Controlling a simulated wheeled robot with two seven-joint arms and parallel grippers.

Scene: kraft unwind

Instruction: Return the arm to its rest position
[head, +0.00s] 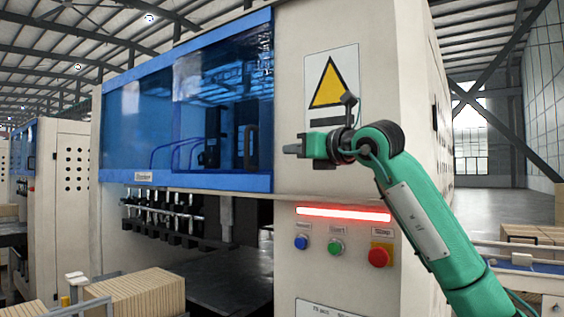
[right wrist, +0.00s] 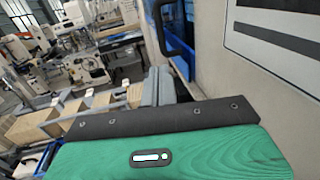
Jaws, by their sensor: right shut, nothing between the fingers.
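My right arm (head: 428,215) is green and comes in from the lower right in the head view, bent at a raised joint. My right gripper (head: 288,149) is shut and empty. It points left in front of the cream machine front, beside the yellow warning sign (head: 329,82) and above the lit red bar (head: 343,214). In the right wrist view the green gripper body (right wrist: 170,155) with its dark edge fills the bottom. My left arm and gripper are not in view.
The machine has a blue window (head: 190,105) above an open bay. Blue (head: 301,242), green (head: 336,247) and red (head: 379,257) buttons sit below the red bar. Stacked kraft blocks (head: 140,292) stand at the lower left. Open floor (head: 485,208) lies at the right.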

